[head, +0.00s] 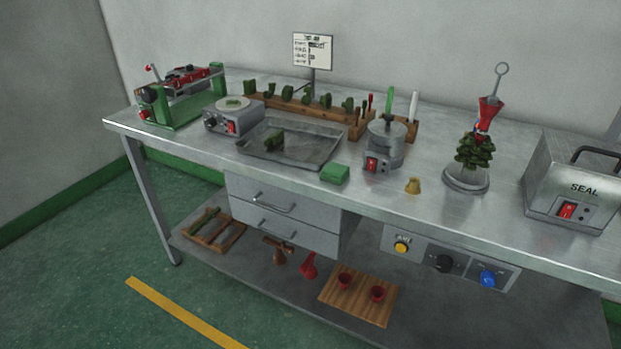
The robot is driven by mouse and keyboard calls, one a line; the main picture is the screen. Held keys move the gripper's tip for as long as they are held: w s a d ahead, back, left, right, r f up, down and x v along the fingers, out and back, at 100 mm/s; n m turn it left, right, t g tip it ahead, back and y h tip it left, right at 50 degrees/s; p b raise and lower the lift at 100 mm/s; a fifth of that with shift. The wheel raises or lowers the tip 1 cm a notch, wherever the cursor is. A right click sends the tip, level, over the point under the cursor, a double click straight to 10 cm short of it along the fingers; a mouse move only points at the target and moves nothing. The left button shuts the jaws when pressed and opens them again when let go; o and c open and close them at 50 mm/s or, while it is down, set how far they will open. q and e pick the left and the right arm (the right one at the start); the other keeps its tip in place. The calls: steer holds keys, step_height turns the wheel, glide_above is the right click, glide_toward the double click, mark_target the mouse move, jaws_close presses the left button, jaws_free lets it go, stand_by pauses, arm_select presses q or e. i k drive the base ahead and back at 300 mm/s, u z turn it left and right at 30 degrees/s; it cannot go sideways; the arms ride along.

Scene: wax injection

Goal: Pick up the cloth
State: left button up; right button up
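A small green block-shaped thing (335,174) lies near the front edge of the metal workbench (440,205), right of a metal tray (315,161). It may be the folded cloth, but it is too small to tell for certain. Nothing covers it. Neither of my grippers is in view.
A small pot device (383,150) stands close to its right, with a brass-coloured piece (412,186) beyond. Further right are a green wax tree (474,152) and a SEAL machine (575,182). A wooden rack (325,112) and sign (313,51) stand behind. Drawers (285,213) hang below.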

mark_target(335, 173)
steer(key=u, duration=0.7)
steer(key=i, duration=0.7)
steer(key=z, duration=1.5)
